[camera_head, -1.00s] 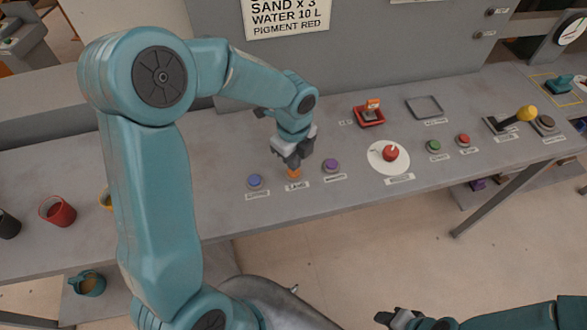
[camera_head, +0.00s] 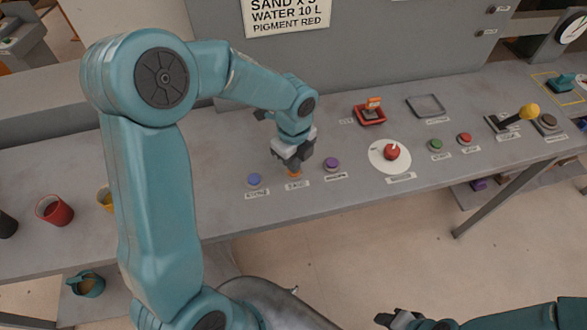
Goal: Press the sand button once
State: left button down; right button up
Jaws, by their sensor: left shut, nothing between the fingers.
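The orange sand button (camera_head: 295,175) sits on the grey bench, behind its small label (camera_head: 297,185). It lies between a blue button (camera_head: 254,179) and a purple button (camera_head: 332,163). My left gripper (camera_head: 294,166) points down at the sand button, shut and empty, with its tips at or just over the button's top. The gripper hides most of the button, so I cannot tell whether it is pressed in. My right gripper (camera_head: 392,319) is low in the picture, in front of the bench, away from the buttons; its jaws are not clear.
A sign (camera_head: 285,14) on the back panel reads sand x 3, water 10 L, pigment red. To the right are a red knob on a white dial (camera_head: 376,160), green and red buttons, and a yellow-topped lever (camera_head: 528,112). A red cup (camera_head: 55,211) stands left.

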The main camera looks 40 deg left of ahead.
pick_arm(q)
jog(key=shift+f+b, duration=0.3)
jog(key=shift+f, duration=0.2)
dwell(0.4)
notch_tip(320, 180, up, 4)
jog(key=p, duration=0.3)
jog(key=shift+f, duration=0.2)
jog(key=shift+f, duration=0.1)
jog(key=shift+s, duration=0.1)
dwell(2.2)
